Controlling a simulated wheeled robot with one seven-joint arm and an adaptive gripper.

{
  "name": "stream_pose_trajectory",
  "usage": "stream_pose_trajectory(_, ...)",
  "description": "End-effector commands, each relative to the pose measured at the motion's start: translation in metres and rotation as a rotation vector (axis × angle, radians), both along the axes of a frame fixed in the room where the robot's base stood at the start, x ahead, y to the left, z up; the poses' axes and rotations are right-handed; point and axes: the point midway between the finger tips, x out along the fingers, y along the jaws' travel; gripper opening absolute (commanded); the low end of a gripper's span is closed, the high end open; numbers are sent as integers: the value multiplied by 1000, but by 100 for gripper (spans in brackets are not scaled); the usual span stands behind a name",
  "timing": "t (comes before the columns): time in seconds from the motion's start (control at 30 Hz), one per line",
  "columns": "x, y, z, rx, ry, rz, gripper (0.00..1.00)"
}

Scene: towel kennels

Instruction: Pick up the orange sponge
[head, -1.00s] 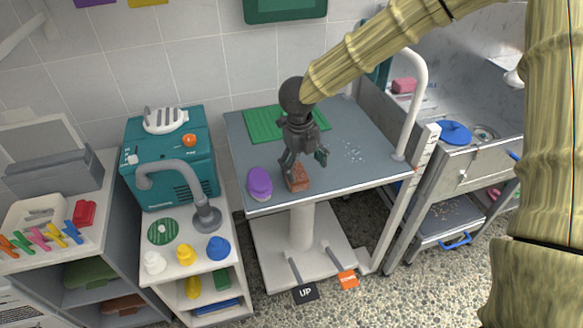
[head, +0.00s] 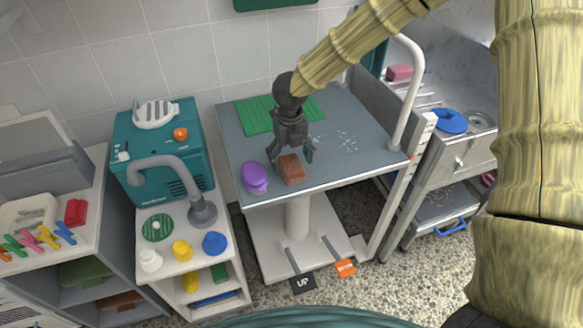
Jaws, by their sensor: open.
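A brownish-orange block (head: 292,169), which looks like the orange sponge, lies flat near the front edge of the grey grooming table (head: 357,165). My gripper (head: 291,157) points down at it from behind and above. Its two dark fingers are spread apart, one to the left and one to the right of the block's far end. Nothing is between the fingers. I cannot tell whether a fingertip touches the block or the table.
A purple oval object (head: 254,177) lies just left of the block. A green mat (head: 256,113) lies at the table's back. A white curved post (head: 408,100) rises at the right. A white cart (head: 186,235) with small bottles stands left. The table's right part is mostly clear.

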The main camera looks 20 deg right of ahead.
Motion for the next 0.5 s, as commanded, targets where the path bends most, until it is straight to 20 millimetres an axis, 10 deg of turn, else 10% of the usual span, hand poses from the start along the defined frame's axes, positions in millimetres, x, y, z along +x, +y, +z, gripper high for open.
stream_pose_trajectory(0.5,0,-2,-33,0,-1,0,80)
